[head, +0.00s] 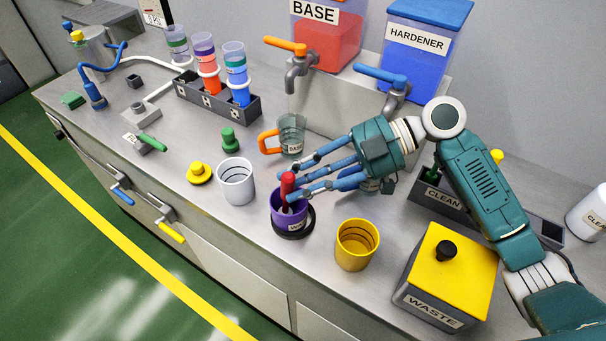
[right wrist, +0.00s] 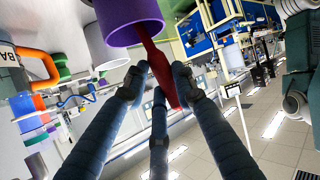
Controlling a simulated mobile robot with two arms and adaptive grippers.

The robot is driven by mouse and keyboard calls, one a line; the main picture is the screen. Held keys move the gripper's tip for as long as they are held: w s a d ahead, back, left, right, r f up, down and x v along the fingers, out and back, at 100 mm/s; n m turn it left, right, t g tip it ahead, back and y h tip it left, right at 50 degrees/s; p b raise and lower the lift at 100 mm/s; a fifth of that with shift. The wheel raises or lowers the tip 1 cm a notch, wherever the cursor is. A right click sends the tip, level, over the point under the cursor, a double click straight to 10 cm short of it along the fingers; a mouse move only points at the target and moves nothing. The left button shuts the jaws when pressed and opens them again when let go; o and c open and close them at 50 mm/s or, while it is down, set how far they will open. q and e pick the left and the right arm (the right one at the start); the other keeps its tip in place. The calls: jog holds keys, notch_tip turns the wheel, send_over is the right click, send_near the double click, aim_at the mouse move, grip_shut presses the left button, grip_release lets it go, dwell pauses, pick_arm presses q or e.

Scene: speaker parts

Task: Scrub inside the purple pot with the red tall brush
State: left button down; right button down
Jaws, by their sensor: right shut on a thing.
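The purple pot (head: 289,218) stands upright on a dark round base on the counter in the head view. The red tall brush (head: 287,186) stands in it, its handle rising above the rim and its lower end hidden inside. My right gripper (head: 287,190) comes in from the right and is shut on the brush handle just above the pot. In the right wrist view, the fingers (right wrist: 156,85) close around the red brush (right wrist: 158,70), which reaches into the mouth of the purple pot (right wrist: 130,22). My left gripper is not in view.
A white cup (head: 236,182) stands left of the pot and a yellow cup (head: 356,245) to its right. An orange-handled beaker (head: 291,133) is behind. A yellow-lidded waste box (head: 447,275) and dark clean tray (head: 432,200) lie to the right.

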jog(key=shift+w+d, duration=0.35)
jog(key=shift+d, duration=0.15)
jog(key=shift+r, duration=0.1)
notch_tip(320, 180, up, 10)
jog(key=s+p, duration=0.1)
jog(key=p, duration=0.5)
jog(key=shift+f, duration=0.2)
jog(key=shift+d, duration=0.1)
dwell(0.4)
notch_tip(320, 180, up, 4)
jog(key=p, duration=0.3)
jog(key=shift+r, duration=0.25)
dwell(0.3)
